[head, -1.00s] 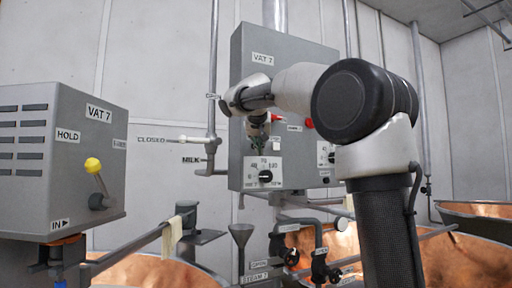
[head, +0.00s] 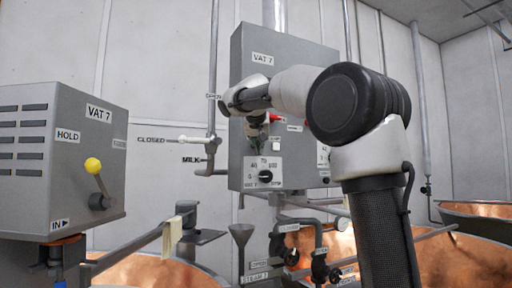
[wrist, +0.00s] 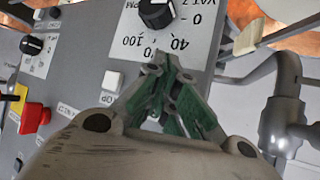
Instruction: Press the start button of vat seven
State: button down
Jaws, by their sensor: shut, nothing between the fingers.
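The grey control box of vat 7 (head: 247,95) hangs on the wall in the head view, labelled VAT 7. My gripper (head: 257,150) is in front of its lower middle, fingers together and empty. In the wrist view my gripper (wrist: 165,62) has its green-grey fingertips just below the dial's printed scale. A small white square button (wrist: 113,80) is just left of the fingers, apart from them in the picture. I cannot tell whether the fingertips touch the panel.
A black dial (wrist: 155,12) is above the fingertips. A grey box with a yellow-knobbed lever (head: 93,165) stands left. Pipes and copper vats (head: 155,272) lie below.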

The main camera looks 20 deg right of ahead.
jog(key=shift+w, duration=0.45)
dwell(0.4)
dwell(0.3)
jog(key=shift+s, duration=0.9)
jog(key=shift+s, duration=2.5)
jog(key=shift+d, duration=0.1)
